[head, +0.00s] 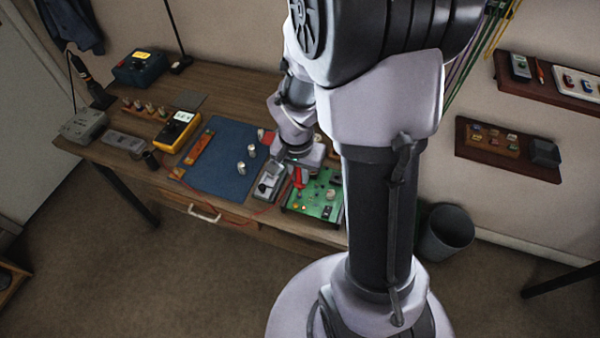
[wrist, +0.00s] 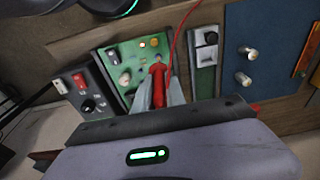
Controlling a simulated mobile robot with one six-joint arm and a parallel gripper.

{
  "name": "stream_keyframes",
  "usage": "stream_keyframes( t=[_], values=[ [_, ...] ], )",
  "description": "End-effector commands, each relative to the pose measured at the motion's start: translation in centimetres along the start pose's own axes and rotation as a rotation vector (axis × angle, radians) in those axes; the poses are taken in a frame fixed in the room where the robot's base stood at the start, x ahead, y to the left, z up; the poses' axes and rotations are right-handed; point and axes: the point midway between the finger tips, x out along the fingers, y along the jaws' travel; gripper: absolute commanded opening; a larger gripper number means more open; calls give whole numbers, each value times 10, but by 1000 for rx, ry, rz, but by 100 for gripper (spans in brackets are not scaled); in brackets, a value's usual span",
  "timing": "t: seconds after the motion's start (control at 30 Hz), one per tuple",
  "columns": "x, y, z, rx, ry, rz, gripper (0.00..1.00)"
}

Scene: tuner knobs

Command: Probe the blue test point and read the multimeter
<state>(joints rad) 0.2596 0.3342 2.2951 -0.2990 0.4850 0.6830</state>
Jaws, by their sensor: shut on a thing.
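My gripper (head: 299,180) is shut on a red probe, and the red probe (wrist: 158,82) shows between the fingers in the wrist view. A red lead runs up from it. The green circuit board (head: 320,207) lies at the right front of the workbench, under and beside my gripper. In the wrist view the board (wrist: 125,66) carries a yellow and an orange round spot and several small parts.
A blue mat (head: 222,172) with two silver knobs (head: 246,158) lies left of the board. A grey device (head: 269,181) sits between mat and board. An orange strip (head: 199,148) lies on the mat's left side. The workbench front edge is close to the board.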

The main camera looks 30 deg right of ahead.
Motion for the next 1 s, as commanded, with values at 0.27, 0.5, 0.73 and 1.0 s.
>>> stream_keyframes(
  t=[0.27, 0.5, 0.73, 1.0],
  values=[
    [-1, 0, 0, 0, -1, 0, 0],
    [-24, 0, -3, 1, -1, 1, 0],
    [-50, 0, -6, 0, 0, 0, 0],
    [-50, 0, -6, 0, -1, 1, 0]
  ],
)
